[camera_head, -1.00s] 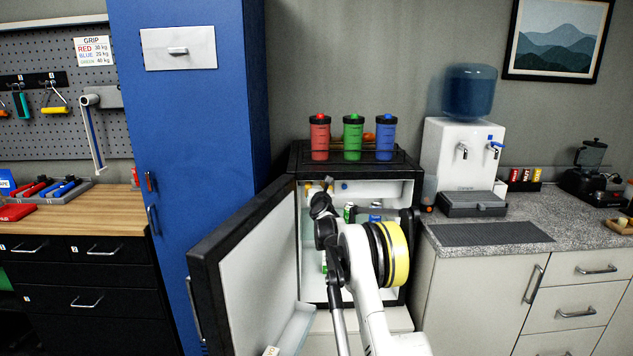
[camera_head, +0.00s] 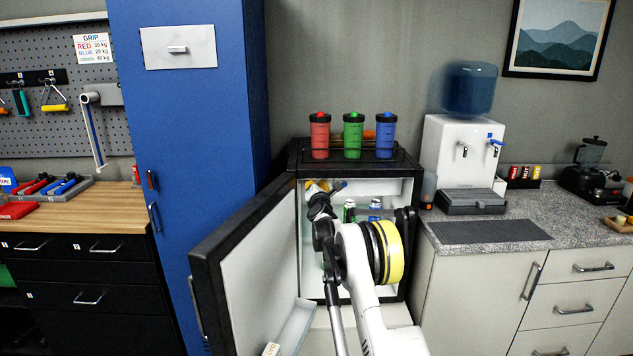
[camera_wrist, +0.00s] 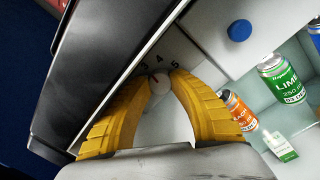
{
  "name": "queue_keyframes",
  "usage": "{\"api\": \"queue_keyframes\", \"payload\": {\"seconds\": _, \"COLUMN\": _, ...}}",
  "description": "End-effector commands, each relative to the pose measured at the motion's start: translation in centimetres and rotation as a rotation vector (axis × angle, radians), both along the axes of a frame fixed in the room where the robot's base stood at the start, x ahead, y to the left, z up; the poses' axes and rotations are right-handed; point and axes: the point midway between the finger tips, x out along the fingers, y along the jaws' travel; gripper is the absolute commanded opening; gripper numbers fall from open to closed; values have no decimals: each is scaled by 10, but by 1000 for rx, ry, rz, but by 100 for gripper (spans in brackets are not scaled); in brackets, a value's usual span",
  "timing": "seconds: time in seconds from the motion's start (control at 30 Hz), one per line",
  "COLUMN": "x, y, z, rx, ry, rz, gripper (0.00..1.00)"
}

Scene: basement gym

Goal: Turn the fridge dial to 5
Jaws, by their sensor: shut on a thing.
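The red mark points up and slightly left, roughly between 3 and 4. My gripper (camera_wrist: 162,78) has its two yellow fingers shut on the dial, one on each side. The fridge (camera_head: 408,235) stands with its door (camera_head: 250,275) open in the head view. There, my arm reaches into the fridge's upper left and the dial is hidden.
Beside the dial are a blue round button (camera_wrist: 239,30), a green lime can (camera_wrist: 283,78) and an orange can (camera_wrist: 238,108). The open door stands close at left. A blue cabinet (camera_head: 185,130) is left of the fridge; a counter (camera_head: 575,240) is on the right.

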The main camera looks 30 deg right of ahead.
Motion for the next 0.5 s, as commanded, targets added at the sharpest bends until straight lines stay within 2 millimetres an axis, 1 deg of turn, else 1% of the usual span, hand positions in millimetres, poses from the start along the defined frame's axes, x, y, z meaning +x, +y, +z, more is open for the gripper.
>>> {"api": "queue_keyframes", "payload": {"seconds": 0.37, "x": 0, "y": -1, "z": -1, "rx": 3, "ry": -1, "rz": -1, "gripper": 0}}
{"api": "queue_keyframes", "payload": {"seconds": 0.4, "x": 0, "y": 0, "z": -1, "rx": 3, "ry": -1, "rz": 0, "gripper": 37}}
{"api": "queue_keyframes", "payload": {"seconds": 0.43, "x": 0, "y": 0, "z": -1, "rx": 2, "ry": -1, "rz": 0, "gripper": 46}}
{"api": "queue_keyframes", "payload": {"seconds": 0.47, "x": 0, "y": 0, "z": -1, "rx": 2, "ry": -1, "rz": 0, "gripper": 51}}
{"api": "queue_keyframes", "payload": {"seconds": 0.5, "x": 0, "y": 0, "z": -1, "rx": 2, "ry": -1, "rz": 0, "gripper": 51}}
